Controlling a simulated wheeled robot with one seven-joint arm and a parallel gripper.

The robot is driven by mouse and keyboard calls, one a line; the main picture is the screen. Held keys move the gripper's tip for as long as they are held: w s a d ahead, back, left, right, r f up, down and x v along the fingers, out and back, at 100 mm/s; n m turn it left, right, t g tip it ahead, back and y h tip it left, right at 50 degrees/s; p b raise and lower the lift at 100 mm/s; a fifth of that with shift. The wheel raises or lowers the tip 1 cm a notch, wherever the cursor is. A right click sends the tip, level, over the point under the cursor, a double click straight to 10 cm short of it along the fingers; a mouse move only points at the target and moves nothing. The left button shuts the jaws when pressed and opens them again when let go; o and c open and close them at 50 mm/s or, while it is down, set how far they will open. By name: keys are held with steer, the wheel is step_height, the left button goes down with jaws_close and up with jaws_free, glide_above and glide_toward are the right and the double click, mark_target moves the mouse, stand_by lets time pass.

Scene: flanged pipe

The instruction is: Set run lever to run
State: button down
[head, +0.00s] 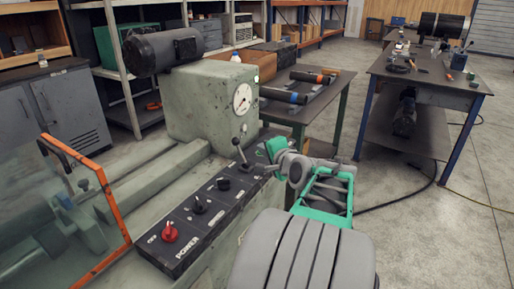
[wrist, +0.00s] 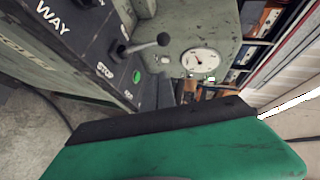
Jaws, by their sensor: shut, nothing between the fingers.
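The run lever (head: 241,154) rises from the far end of the black control panel (head: 190,222) on the green-grey machine. In the wrist view the lever (wrist: 145,44) has a dark ball end and leans to the right, above a STOP label (wrist: 105,70) and a green dot (wrist: 137,76). My gripper (head: 268,168) is shut and empty, just right of the lever in the head view; I cannot tell whether it touches it. Its green body fills the bottom of the wrist view, where the fingertips cannot be made out clearly.
Along the panel sit a red POWER knob (head: 169,233) and black knobs (head: 199,204). A dial gauge (head: 242,98) is on the headstock behind. An orange-framed guard (head: 115,215) stands at left. A bench with pipes (head: 315,98) lies beyond my arm. Open floor (head: 450,225) is at right.

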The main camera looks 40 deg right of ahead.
steer(key=v, duration=0.3)
steer(key=shift+s+a+r, duration=0.1)
steer(key=shift+s, duration=0.05)
steer(key=w+a+n+g+y+p, duration=0.2)
steer(key=a+n+p, duration=0.2)
steer(key=a, duration=0.5)
steer(key=w+a+n+g+y+p, duration=0.2)
steer(key=a+n+p, duration=0.25)
steer(key=a, duration=0.45)
steer(key=s+a+n+g+y+p, duration=0.1)
steer(key=s+a+n+g+p, duration=0.5)
steer(key=s+a+n, duration=0.5)
steer(key=s+a, duration=0.2)
steer(key=a, duration=0.4)
steer(key=shift+f+g, duration=0.3)
steer(key=shift+f, duration=0.05)
